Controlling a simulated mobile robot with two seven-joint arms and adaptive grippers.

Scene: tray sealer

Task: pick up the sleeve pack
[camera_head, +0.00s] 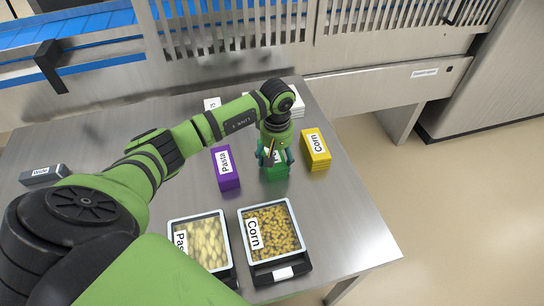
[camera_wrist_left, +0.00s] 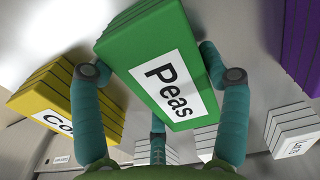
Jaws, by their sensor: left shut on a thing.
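The sleeve pack in my left gripper (camera_head: 275,158) is green with a white "Peas" label. In the left wrist view the green Peas pack (camera_wrist_left: 148,42) sits between the teal fingers (camera_wrist_left: 150,75), which are shut on its sides. In the head view the green Peas pack (camera_head: 277,173) shows below the fingers, partly hidden by them. I cannot tell whether it touches the table or other green packs under it. My right gripper is not in view.
A yellow Corn stack (camera_head: 317,148) stands close on the right and a purple Pasta stack (camera_head: 225,170) on the left. White packs (camera_head: 297,106) stand behind. Two filled trays, Corn (camera_head: 294,216) and Pasta (camera_head: 227,228), lie in front. The steel table (camera_head: 352,222) is clear at right.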

